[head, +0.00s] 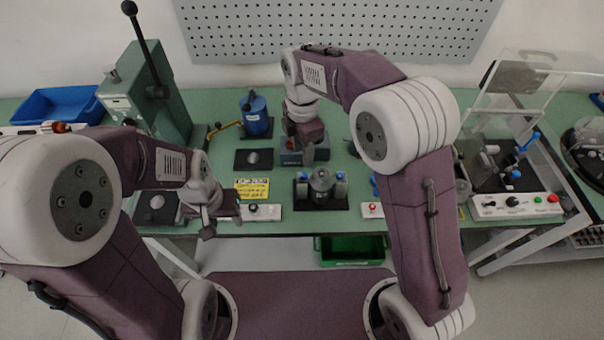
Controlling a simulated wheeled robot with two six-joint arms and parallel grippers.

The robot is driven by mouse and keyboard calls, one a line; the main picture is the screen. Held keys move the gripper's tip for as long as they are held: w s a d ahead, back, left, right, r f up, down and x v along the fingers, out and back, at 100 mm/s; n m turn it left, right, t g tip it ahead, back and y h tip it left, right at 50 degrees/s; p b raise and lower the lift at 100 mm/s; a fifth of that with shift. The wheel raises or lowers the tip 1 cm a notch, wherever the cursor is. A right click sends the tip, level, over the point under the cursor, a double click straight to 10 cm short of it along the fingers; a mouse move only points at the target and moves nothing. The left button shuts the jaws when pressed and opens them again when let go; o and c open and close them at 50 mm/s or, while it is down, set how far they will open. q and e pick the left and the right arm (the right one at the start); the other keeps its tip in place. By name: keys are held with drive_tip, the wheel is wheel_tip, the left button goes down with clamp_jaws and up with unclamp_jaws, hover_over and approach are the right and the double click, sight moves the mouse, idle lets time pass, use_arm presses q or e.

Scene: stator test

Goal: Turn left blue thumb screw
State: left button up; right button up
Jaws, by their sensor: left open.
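A small fixture with a grey metal part (321,181) stands on a black base (320,203) near the front middle of the green bench. A left blue thumb screw (304,177) and a right blue thumb screw (340,176) show small at its two sides. My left gripper (208,226) is open and empty at the bench's front edge, left of the fixture and apart from it. My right gripper (308,152) hangs pointing down just behind the fixture; its fingers are too small and overlapped to tell whether they are open.
A yellow label (252,188) and a white button box (262,212) lie between my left gripper and the fixture. Another white button box (372,210) stands to the fixture's right. A blue cylinder (255,117) stands behind. A clear-covered test rig (515,205) is at right, a lever press (140,100) at left.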

sight(304, 174)
wheel_tip(304, 174, down, 9)
drive_tip(key=shift+d, duration=0.15)
drive_tip(key=shift+d, duration=0.1)
clamp_jaws()
